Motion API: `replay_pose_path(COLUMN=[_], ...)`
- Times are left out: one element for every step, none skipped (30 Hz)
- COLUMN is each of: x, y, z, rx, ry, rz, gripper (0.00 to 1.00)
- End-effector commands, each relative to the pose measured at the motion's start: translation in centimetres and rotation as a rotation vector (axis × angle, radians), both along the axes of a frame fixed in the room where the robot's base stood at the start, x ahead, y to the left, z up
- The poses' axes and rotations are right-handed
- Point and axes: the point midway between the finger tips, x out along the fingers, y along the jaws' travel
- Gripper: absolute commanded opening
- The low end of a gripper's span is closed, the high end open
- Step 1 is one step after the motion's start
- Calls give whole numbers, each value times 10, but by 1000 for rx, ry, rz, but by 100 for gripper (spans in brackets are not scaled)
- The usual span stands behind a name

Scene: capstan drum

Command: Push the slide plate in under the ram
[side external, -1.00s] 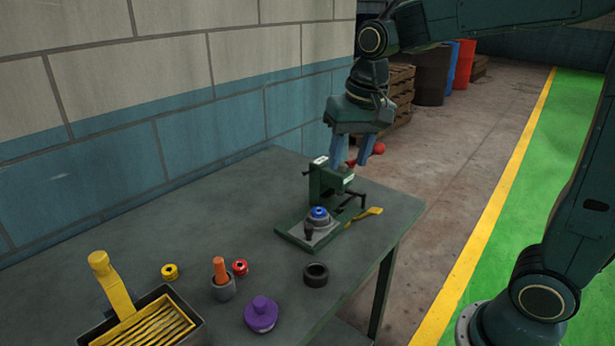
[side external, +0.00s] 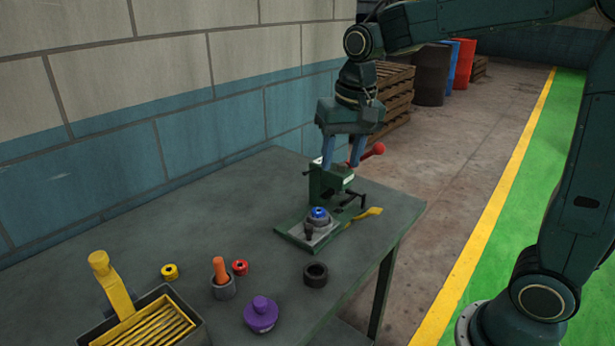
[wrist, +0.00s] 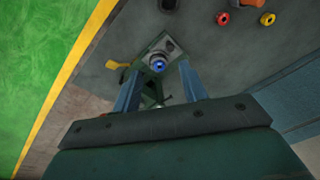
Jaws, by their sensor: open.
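The green press (side external: 322,185) stands near the right edge of the bench, with a red-knobbed lever (side external: 378,149) behind it. A grey slide plate (side external: 323,234) lies on the press's base in front of the upright, out toward the camera. A blue-topped round part (side external: 319,212) sits on the plate, with a dark peg or knob (side external: 308,229) beside it. My gripper (side external: 340,165) is open and points down over the press head, with its fingers close to the top. In the wrist view, the blue-topped part (wrist: 158,66) shows between the fingers. The ram itself is hard to make out.
A yellow-handled tool (side external: 368,213) lies right of the press. A black ring (side external: 316,272), a purple knob (side external: 261,313), an orange peg in a grey cup (side external: 221,272), red and yellow rings and a yellow-handled bin (side external: 160,325) stand nearer the camera. A block wall borders the bench.

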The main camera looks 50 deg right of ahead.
Motion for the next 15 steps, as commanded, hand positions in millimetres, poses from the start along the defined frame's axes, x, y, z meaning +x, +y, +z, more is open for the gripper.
replay_pose_path(x=[9, 14, 22, 27, 33, 40, 45, 50, 56, 61, 65, 70, 73, 76, 79], y=[-1, -1, -2, -2, -3, -3, -4, -4, -5, -5, -6, -6, -6, -7, -7], z=[-6, -9, -13, -16, -20, -25, -29, -33, -38, -41, -45, -49, -52, -55, -58], rx=[4, 6, 8, 11, 12, 14, 16, 18, 18, 19, 21, 22, 23, 23, 23], ry=[18, 28, 40, 50, 58, 72, 80, 91, 103, 111, 119, 127, 133, 138, 144], rz=[-21, -36, -55, -70, -85, -107, -121, -137, -155, -170, -182, -198, -209, -218, -229], gripper=[43, 43, 43, 43, 43, 43, 43, 43, 43, 43, 43, 43, 43, 43, 43])
